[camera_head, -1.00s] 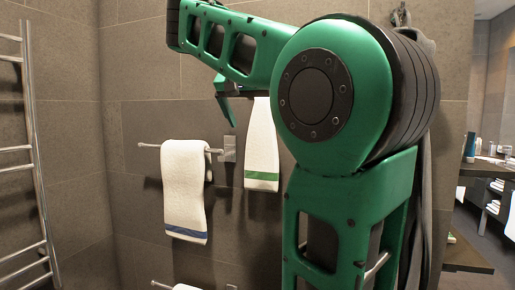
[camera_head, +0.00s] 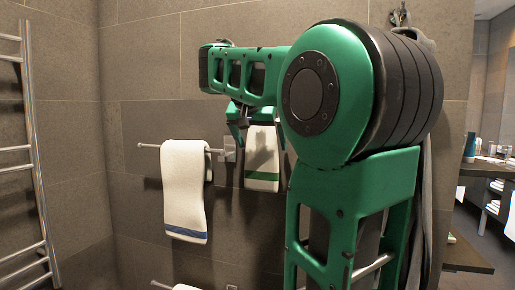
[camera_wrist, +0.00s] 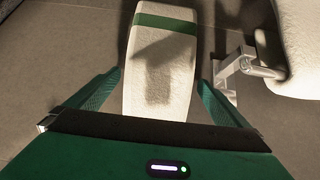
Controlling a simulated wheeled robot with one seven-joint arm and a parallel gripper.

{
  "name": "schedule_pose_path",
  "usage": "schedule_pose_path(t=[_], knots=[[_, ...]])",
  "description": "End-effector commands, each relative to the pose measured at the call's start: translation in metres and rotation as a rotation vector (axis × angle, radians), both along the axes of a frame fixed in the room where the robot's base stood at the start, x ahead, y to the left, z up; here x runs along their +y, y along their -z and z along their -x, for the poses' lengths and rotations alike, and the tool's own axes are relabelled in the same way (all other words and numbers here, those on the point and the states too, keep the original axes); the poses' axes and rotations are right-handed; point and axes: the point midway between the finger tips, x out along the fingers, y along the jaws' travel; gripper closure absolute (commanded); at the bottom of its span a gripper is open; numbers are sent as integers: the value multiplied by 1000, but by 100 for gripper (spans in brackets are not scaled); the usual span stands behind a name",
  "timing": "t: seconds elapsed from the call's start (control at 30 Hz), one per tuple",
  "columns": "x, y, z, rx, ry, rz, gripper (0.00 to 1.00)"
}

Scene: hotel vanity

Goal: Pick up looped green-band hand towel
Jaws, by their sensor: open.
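The green-band hand towel (camera_head: 262,163) is white with a green stripe near its lower end. It hangs against the tiled wall, its top hidden behind my arm and gripper. In the wrist view the towel (camera_wrist: 160,65) lies between my open fingers, its band toward the top of the picture. My gripper (camera_wrist: 161,80) has one finger on each side of the towel, with gaps visible beside it. In the head view my gripper (camera_head: 257,135) is at the towel's upper part, and a shadow falls on the cloth. How the towel is hung is hidden.
A white towel with a blue band (camera_head: 184,190) hangs on a metal bar (camera_head: 149,145) just left. The bar's wall mount (camera_wrist: 240,66) is close to my right finger in the wrist view. A metal rack (camera_head: 38,150) stands far left. A counter (camera_head: 480,172) is at right.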

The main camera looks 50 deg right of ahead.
Motion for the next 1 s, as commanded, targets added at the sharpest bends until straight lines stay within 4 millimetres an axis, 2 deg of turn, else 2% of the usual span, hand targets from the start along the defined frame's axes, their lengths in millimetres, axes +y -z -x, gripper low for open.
schedule_pose_path(t=[0.27,0.4,0.43,0.47,0.77,1.0], knots=[[-2,2,-1,0,-1,0,0],[-2,2,-1,0,-1,0,33],[-2,2,-1,0,-1,0,41],[-2,2,-1,0,-1,0,44],[-2,1,-1,0,-1,1,44],[-2,-12,-2,-3,-1,2,44]])
